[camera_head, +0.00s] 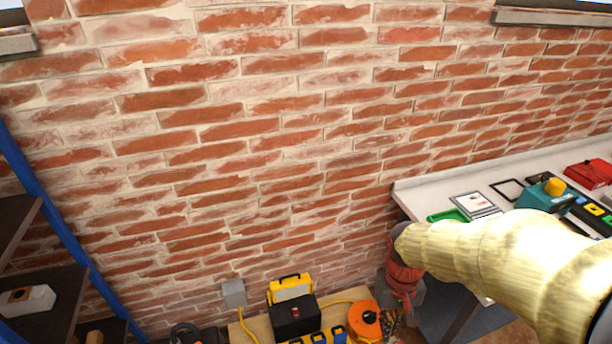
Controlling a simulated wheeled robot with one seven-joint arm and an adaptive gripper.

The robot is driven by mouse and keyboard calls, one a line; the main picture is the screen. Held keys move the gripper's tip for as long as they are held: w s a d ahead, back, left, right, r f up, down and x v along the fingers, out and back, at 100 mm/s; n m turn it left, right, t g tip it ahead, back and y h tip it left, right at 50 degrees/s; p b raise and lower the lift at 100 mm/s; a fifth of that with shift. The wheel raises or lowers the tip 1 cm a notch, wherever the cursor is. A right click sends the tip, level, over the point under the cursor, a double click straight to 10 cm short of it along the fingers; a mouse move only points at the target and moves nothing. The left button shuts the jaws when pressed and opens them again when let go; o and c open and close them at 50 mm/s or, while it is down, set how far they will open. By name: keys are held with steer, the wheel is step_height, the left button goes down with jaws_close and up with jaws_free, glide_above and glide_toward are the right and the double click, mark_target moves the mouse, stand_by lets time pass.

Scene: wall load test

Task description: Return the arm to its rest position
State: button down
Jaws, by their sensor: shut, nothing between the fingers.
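My arm (505,252), in a pale yellow cover, reaches in from the lower right corner. It passes in front of the white-topped workbench (428,191), and its far end lies near the bench's left end. I cannot make out my gripper or its fingers in this view. A red and grey shape (403,276) shows just below the arm's far end; I cannot tell what it is. The arm hides part of the bench front and the floor behind it.
A brick wall (250,130) fills the back. The bench holds a red case (591,173), a teal tool (545,194) and a green tray (449,215). Low down are a black and yellow box (294,314) and an orange reel (365,320). A blue-framed shelf (62,232) stands left.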

steer(key=s+r+t, duration=0.3)
steer(key=s+r, duration=0.1)
steer(key=r, duration=0.4)
steer(key=s+r+t, duration=0.3)
steer(key=s+r, duration=0.1)
steer(key=r, duration=0.4)
steer(key=shift+r, duration=0.35)
steer(key=c, duration=2.4)
jaws_free()
steer(key=shift+r+t, duration=0.3)
steer(key=shift+r, duration=0.1)
steer(key=shift+o, duration=1)
